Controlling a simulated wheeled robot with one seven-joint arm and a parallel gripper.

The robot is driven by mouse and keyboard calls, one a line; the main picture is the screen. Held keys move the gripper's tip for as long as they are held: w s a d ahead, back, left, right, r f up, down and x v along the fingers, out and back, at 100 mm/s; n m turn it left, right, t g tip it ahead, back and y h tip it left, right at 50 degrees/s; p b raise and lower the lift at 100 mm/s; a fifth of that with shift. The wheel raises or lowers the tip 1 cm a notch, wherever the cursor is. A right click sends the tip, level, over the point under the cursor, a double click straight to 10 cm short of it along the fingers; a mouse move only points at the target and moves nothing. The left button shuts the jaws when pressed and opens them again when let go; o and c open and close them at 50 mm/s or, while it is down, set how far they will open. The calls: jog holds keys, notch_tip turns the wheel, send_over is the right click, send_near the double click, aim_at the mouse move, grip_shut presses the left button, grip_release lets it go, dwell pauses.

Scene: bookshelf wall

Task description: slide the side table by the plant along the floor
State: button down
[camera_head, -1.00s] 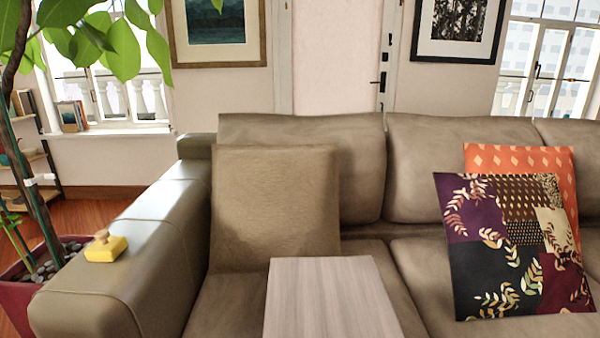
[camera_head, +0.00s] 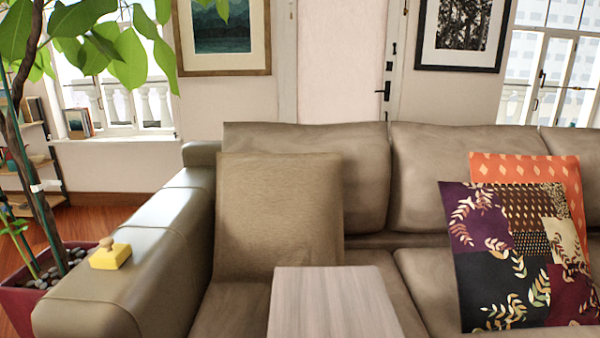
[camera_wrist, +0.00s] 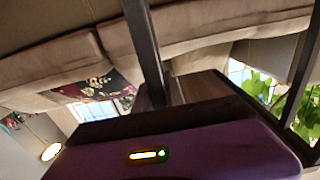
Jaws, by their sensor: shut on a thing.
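The side table (camera_head: 332,302) shows in the head view as a pale wood-grain top at the bottom centre, in front of the sofa; its base is out of that frame. In the wrist view, which is turned nearly upside down, a dark table leg (camera_wrist: 144,45) and the brown underside (camera_wrist: 205,88) show close up. My gripper (camera_wrist: 160,112) appears as a purple and black body across the bottom, against the table and shut on it. Its fingertips are hidden, so I cannot tell which part they grip. The plant (camera_head: 125,50) stands at the left in a dark red pot (camera_head: 25,310).
The sofa (camera_head: 165,230) fills the space behind the table, its left arm between table and plant. A yellow stamp-like object (camera_head: 110,257) sits on that arm. Patterned cushions (camera_head: 500,290) lean at right. Some wood floor (camera_head: 95,225) shows at far left.

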jog(key=shift+s, duration=0.1)
dwell(0.3)
jog(key=s+d, duration=0.1)
jog(key=s, duration=0.8)
jog(key=shift+d+f, duration=0.2)
jog(key=shift+d, duration=0.1)
jog(key=shift+s, duration=0.1)
jog(key=s, duration=0.9)
dwell(0.6)
jog(key=s+a+b, duration=0.1)
jog(key=s, duration=0.7)
jog(key=shift+s+r, duration=0.2)
dwell(0.5)
